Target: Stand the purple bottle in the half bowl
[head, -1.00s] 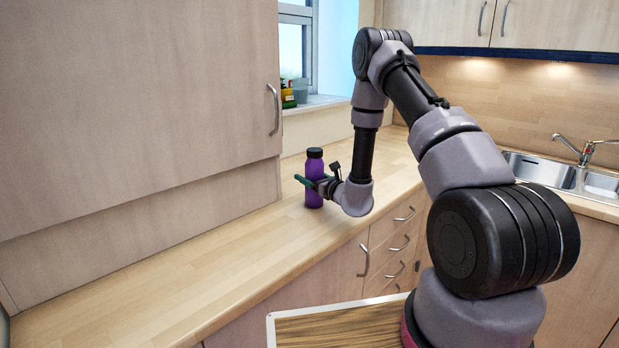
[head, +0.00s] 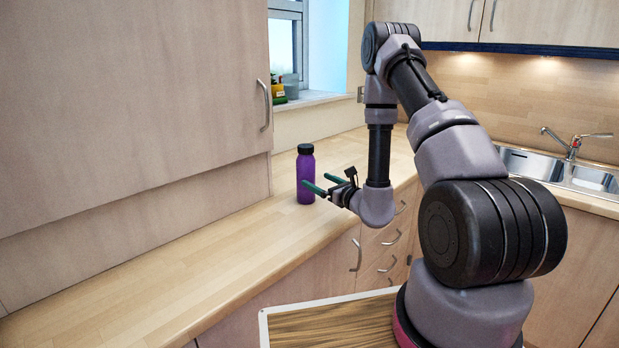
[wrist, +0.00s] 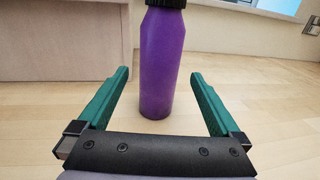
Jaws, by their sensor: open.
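The purple bottle (head: 306,174) with a black cap stands upright on the wooden counter. In the wrist view the purple bottle (wrist: 160,62) stands just beyond my fingertips, centred between them, with its cap cut by the top edge. My gripper (head: 320,183) is open and empty, to the right of the bottle in the head view. Its two green fingers point at the bottle's lower half; in the wrist view my gripper (wrist: 160,75) shows a wide gap between them. I see no half bowl in either view.
The wooden counter (head: 215,245) is clear in front of and left of the bottle. A large cabinet (head: 130,100) overhangs its left part. The sink (head: 530,163) with a tap is at the right. Small items (head: 280,90) stand on the window sill.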

